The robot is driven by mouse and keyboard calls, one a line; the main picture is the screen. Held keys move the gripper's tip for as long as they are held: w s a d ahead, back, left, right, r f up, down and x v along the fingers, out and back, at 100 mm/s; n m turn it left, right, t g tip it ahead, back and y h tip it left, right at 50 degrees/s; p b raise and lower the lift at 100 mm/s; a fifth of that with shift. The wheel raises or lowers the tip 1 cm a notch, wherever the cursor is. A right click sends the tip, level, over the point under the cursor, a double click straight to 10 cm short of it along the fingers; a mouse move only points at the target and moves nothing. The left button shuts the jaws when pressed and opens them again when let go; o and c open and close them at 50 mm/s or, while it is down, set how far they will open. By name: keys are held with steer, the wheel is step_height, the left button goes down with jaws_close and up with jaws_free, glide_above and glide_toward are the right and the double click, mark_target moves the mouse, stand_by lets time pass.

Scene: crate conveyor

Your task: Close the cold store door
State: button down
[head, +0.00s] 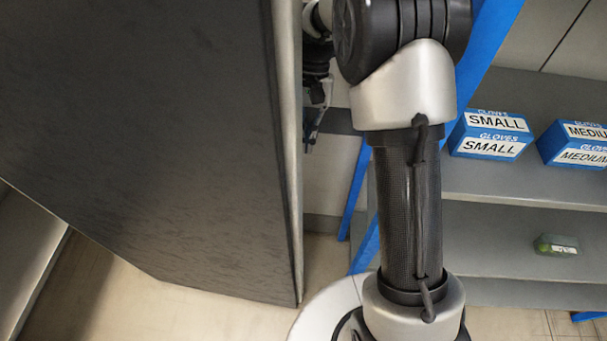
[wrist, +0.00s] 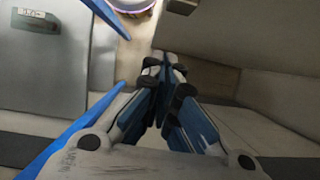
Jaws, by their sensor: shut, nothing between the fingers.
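The cold store door (head: 150,130) is a large dark grey panel filling the left of the head view. It stands at an angle, with a pale narrow edge facing my arm. My gripper (head: 312,135) is just beyond that edge, partly hidden by the door. In the wrist view my gripper (wrist: 166,66) has its fingertips together with nothing between them. A grey-brown panel lies to the right there; I cannot tell whether it is the door or whether the fingers touch it.
A blue-framed grey shelf unit (head: 520,235) stands at the right, close to my arm. It holds a small gloves box (head: 490,135), a medium gloves box (head: 575,143) and a small green-labelled item (head: 556,245). Pale floor (head: 190,312) shows below the door.

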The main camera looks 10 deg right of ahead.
steer(key=s+a+f+b, duration=0.2)
steer(key=s+f, duration=0.3)
steer(key=shift+s+a+f+b, duration=0.15)
steer(key=shift+s+f+b, duration=0.1)
steer(key=shift+s+b, duration=0.1)
